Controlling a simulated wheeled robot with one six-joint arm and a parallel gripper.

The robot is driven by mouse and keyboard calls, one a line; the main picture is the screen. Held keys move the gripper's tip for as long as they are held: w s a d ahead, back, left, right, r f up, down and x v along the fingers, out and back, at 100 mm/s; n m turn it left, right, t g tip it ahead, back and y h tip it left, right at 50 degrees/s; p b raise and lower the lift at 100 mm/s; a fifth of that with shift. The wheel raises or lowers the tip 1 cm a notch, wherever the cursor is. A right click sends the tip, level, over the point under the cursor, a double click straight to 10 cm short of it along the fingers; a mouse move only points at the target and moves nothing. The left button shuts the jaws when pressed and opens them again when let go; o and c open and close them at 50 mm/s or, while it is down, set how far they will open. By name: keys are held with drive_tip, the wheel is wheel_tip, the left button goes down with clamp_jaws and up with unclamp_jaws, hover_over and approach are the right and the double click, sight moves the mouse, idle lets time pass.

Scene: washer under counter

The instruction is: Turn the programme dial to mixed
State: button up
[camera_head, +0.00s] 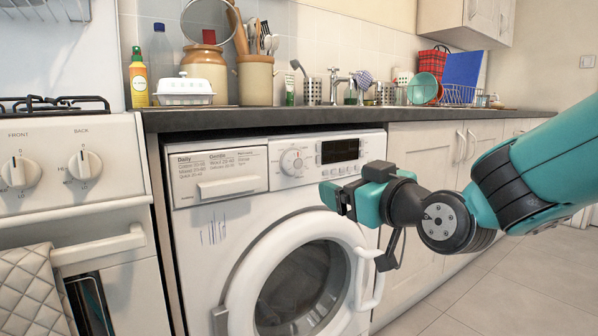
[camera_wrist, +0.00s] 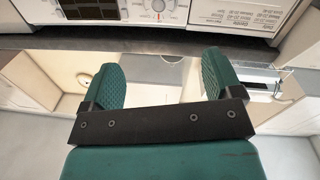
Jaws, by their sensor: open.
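The washing machine (camera_head: 225,250) stands under the counter with its control panel along the top. The round white programme dial (camera_head: 292,162) sits on the panel between the detergent drawer and the dark display. Its pointer setting is too small to read. The dial also shows at the top edge of the wrist view (camera_wrist: 157,6), partly cut off, beyond my fingertips and roughly between them. My gripper (camera_head: 338,200) is open and empty. It is in front of the washer, to the right of and lower than the dial in the head view, apart from it.
The detergent drawer (camera_head: 232,187) is left of the dial, and the display (camera_head: 340,151) is right. The round door (camera_head: 300,285) is below, with its handle (camera_head: 368,280) near my wrist. The dark counter edge (camera_head: 300,120) overhangs above. A cooker (camera_head: 75,190) stands at left.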

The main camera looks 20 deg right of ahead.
drive_tip(key=p+x, duration=0.2)
drive_tip(key=p, duration=1.7)
approach(297, 164)
drive_tip(key=x, duration=0.7)
drive_tip(key=shift+w+a+r, duration=0.1)
drive_tip(key=shift+w+r, duration=0.15)
drive_tip(key=shift+w+a+f, duration=0.15)
drive_tip(key=shift+w+f, duration=0.1)
drive_tip(key=shift+w, duration=0.55)
drive_tip(key=c, duration=0.9)
